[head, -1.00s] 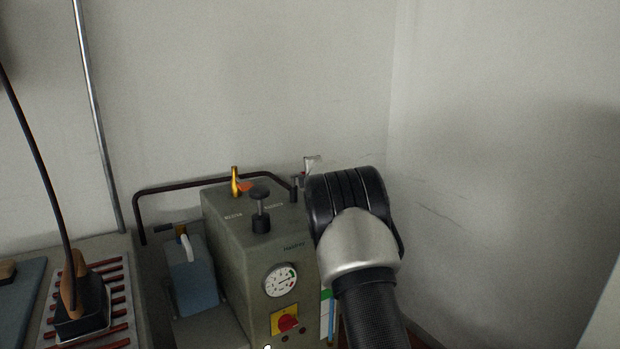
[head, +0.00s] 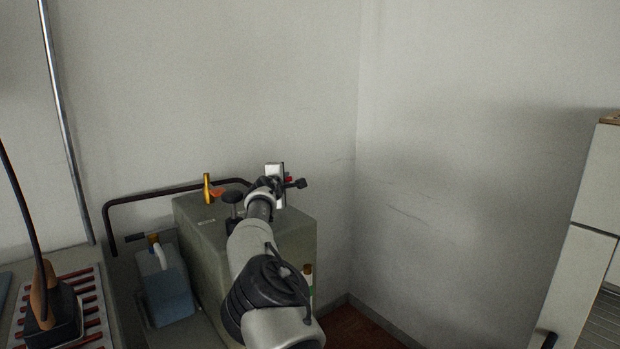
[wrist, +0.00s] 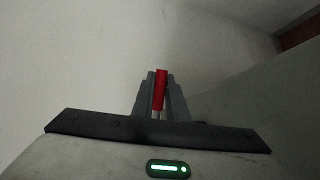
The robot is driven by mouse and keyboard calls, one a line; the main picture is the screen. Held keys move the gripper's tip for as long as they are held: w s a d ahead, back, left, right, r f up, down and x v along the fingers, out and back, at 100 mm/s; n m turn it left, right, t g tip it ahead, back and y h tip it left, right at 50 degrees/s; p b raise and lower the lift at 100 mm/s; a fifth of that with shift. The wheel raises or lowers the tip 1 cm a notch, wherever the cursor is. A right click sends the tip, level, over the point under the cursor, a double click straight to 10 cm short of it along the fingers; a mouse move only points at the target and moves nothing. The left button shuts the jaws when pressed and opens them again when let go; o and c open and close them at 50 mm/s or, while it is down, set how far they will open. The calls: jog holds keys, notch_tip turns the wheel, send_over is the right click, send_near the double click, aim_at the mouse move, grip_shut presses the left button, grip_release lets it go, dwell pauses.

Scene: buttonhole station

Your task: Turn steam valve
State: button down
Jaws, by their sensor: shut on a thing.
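My gripper (wrist: 160,76) is shut on a narrow red handle (wrist: 161,92), which stands between its two grey fingers in the wrist view. I take this to be the steam valve's handle. In the head view a small red bit (head: 289,179) shows beside the pale end of my arm, above the back right of the grey-green steam machine (head: 300,240). My arm reaches across the machine and hides its gauge and switch. The fingers are too small and covered to make out in the head view, and the valve body is hidden.
A brass fitting (head: 208,189) and a black knob (head: 232,198) stand on the machine top. A black rail (head: 150,195) runs behind. A blue container (head: 166,290) and an iron (head: 48,305) are at left. Walls close the corner; a pale cabinet (head: 595,190) is at right.

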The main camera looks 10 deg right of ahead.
jog(key=shift+d+f, duration=0.1)
jog(key=shift+d, duration=0.3)
jog(key=shift+a, duration=0.1)
jog(key=c, duration=1.7)
grip_release()
jog(key=shift+c, duration=0.2)
jog(key=shift+a, duration=0.25)
jog(key=shift+a, duration=0.1)
jog(key=shift+s+a+r, duration=0.2)
jog(key=shift+s+r, duration=0.1)
jog(key=shift+s, duration=0.2)
jog(key=v, duration=1.6)
jog(key=shift+s, duration=0.15)
